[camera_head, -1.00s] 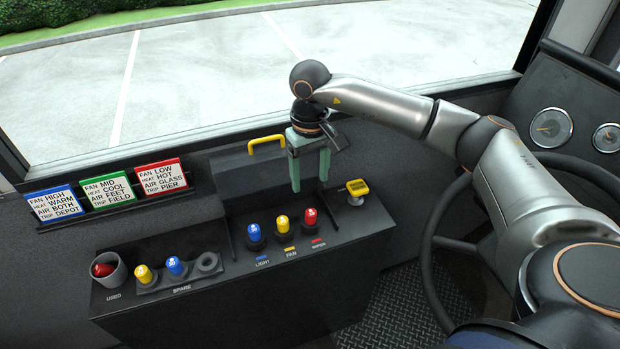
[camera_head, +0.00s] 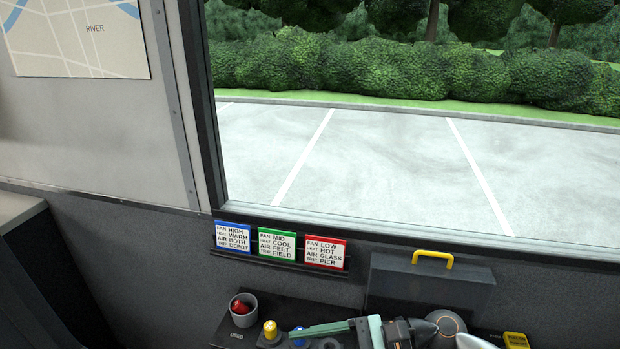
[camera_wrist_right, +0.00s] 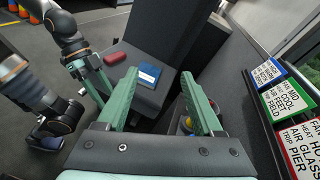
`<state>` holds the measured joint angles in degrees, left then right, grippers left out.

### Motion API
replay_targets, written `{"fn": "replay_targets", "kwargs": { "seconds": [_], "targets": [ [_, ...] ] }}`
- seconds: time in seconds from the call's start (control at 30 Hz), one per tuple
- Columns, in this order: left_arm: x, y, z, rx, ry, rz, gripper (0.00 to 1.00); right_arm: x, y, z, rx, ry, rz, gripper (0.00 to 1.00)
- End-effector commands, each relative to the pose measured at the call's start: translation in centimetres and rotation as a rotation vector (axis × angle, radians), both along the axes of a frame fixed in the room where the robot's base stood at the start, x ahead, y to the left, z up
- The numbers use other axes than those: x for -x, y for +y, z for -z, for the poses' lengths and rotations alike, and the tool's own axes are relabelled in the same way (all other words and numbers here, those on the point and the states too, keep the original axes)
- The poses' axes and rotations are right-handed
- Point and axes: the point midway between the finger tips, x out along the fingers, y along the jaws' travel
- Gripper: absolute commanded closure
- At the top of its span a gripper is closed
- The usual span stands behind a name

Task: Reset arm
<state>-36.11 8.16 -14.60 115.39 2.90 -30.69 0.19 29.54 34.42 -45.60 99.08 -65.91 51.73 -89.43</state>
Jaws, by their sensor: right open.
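My right gripper (camera_wrist_right: 158,76) is open and empty in the right wrist view, with its two green fingers well apart. In the head view it shows low at the bottom edge, and its green finger (camera_head: 325,330) lies sideways over the console's spare row. My left gripper (camera_wrist_right: 92,82) is at the left of the right wrist view; its green fingers look apart with nothing between them. The left arm is not in the head view.
A grey box lid with a yellow handle (camera_head: 433,257) stands behind. Three cards (camera_head: 280,245) sit on the wall rack. A blue booklet (camera_wrist_right: 149,75) and red item (camera_wrist_right: 115,57) lie on a seat.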

Motion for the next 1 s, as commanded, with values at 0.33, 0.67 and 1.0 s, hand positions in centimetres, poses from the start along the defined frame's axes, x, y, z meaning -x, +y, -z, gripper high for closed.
{"fn": "replay_targets", "kwargs": {
  "seconds": [0.33, 0.67, 1.0],
  "targets": [
    [0.0, 0.0, 0.0, 0.000, -0.001, 0.000, 0.50, -4.0, -2.5, -0.8, -0.886, 1.403, 0.571, 0.32],
    [-0.1, 0.0, -0.1, 0.000, -0.001, -0.001, 0.50, 1.5, -11.6, 15.4, 1.589, -2.333, -0.837, 0.32],
    [-0.4, 0.4, -4.3, -0.003, -0.017, -0.010, 0.50, 10.3, -14.3, 19.0, 1.357, -1.709, -0.605, 0.32]
  ]
}}
